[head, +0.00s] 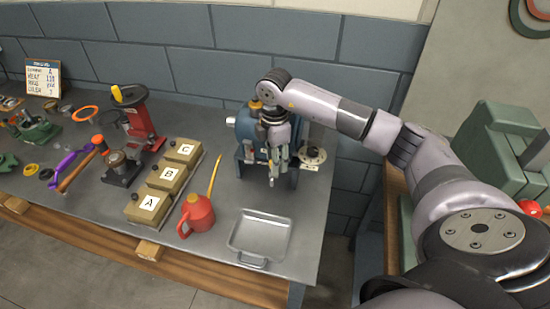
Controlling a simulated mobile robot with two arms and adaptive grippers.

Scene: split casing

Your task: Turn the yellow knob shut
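A blue split casing (243,126) stands at the right end of the bench by the wall. A small yellow-brown part (256,105) shows at its top, partly beside my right arm; I cannot tell if it is the yellow knob. My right gripper (278,168) points down in front of the casing and hides much of it. Its fingers are small here, and I cannot tell whether they are open or shut or whether they touch anything. A yellow-topped handle (128,94) is on a red press further left. My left gripper is not in view.
A grey metal tray (235,242) and a red oil can (196,214) with a long yellow spout stand in front of the casing. Boxes marked A (148,204), B (167,175) and C (184,151) stand to the left. A round flanged part (312,156) is right of the gripper.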

